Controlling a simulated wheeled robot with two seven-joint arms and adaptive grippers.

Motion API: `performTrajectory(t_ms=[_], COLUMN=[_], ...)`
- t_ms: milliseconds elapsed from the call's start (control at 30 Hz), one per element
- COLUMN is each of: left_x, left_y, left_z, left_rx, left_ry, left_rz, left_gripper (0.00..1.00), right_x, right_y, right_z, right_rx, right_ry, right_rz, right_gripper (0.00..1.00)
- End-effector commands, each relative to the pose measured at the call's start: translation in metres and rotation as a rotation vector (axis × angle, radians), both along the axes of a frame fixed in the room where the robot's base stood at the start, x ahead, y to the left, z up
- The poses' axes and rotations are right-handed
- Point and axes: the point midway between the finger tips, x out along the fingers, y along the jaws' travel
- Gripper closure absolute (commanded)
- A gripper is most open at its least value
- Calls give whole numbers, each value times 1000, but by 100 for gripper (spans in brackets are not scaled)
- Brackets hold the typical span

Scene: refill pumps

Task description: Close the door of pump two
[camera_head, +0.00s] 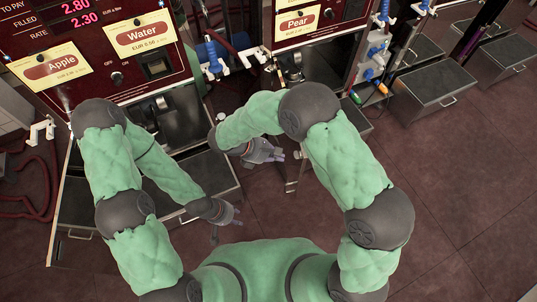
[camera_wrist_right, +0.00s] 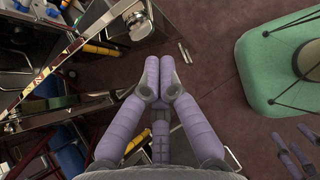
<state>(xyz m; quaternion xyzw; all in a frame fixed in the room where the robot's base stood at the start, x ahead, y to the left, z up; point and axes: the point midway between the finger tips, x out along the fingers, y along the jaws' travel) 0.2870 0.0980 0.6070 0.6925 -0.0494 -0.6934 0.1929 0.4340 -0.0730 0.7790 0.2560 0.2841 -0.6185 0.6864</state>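The maroon pump with the "Pear" label (camera_head: 298,22) stands at the top centre of the head view. Which pump is number two cannot be read. A narrow panel edge with a metal fitting (camera_head: 291,185), possibly its door, juts out below it. In the right wrist view a dark, metal-edged panel (camera_wrist_right: 70,50) with a round metal lock (camera_wrist_right: 138,20) runs diagonally past the fingers. My right gripper (camera_head: 276,154) is beside that panel edge; its fingertips (camera_wrist_right: 164,75) are together and nothing shows between them. Contact cannot be told. My left gripper (camera_head: 228,222) is open and empty, lower left.
The "Apple" and "Water" pump (camera_head: 125,68) stands at left, with a metal drawer (camera_head: 210,172) close to my left arm. More metal drawers (camera_head: 433,86) stand at right. The reddish floor (camera_head: 450,190) at lower right is clear.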

Motion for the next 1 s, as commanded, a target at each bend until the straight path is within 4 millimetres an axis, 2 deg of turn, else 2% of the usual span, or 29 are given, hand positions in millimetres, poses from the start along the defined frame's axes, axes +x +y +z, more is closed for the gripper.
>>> performTrajectory(t_ms=[100, 400, 1000], left_x=[0, 0, 0], left_y=[0, 0, 0], left_z=[-11, -22, -22], left_rx=[0, 0, 0], left_ry=[0, 0, 0], left_rz=[0, 0, 0], left_gripper=[60, 60, 60], right_x=[1, 5, 8], right_y=[-16, -50, -60], right_z=[-19, -16, -15], right_rx=[0, 1, 1], right_ry=[2, 0, 0], right_rz=[-2, 0, 7], right_gripper=[100, 100, 100])
